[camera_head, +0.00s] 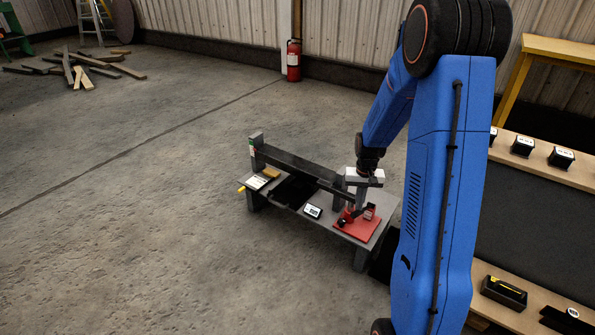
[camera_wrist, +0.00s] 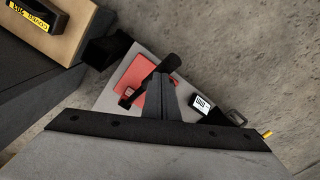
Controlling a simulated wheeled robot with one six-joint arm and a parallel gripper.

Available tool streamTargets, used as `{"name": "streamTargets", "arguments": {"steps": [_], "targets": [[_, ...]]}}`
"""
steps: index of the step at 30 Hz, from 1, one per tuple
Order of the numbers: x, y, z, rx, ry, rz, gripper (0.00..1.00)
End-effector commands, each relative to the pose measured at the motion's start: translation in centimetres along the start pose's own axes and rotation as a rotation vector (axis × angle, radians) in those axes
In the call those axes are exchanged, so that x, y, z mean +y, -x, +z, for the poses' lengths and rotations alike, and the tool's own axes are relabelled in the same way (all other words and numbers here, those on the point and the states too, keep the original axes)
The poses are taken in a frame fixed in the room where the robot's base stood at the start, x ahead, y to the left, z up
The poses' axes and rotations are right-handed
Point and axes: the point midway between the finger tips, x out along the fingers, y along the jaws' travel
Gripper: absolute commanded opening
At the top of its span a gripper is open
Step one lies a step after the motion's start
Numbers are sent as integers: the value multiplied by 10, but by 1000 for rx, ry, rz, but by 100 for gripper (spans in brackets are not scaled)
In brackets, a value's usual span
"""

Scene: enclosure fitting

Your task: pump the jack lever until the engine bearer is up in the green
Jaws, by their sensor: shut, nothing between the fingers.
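The red jack (camera_head: 357,223) stands on its plate at the right end of a low grey bench (camera_head: 350,242); its red plate also shows in the wrist view (camera_wrist: 153,97). The dark jack lever (camera_wrist: 168,65) slants past my fingertips in the wrist view. The dark engine bearer (camera_head: 300,166) runs from a left post to behind my gripper. A small green and red scale (camera_head: 252,147) is on the left post; the bearer's exact level against it is too small to read. My gripper (camera_head: 361,207) is shut and empty, pointing down at the jack; contact with the lever is unclear.
A small display (camera_head: 313,211) and a white card (camera_head: 256,182) with a yellow part lie on the bench. A worktable (camera_head: 540,170) with small boxes is at the right. Open concrete floor lies left. A fire extinguisher (camera_head: 293,60) stands at the back wall.

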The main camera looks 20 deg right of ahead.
Motion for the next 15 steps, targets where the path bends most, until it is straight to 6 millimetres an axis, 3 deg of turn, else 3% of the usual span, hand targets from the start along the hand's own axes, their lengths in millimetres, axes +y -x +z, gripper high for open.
{"name": "streamTargets", "arguments": {"steps": [10,15], "targets": [[0,0,0,0,0,0,0],[0,11,0,1,0,0,0]]}}
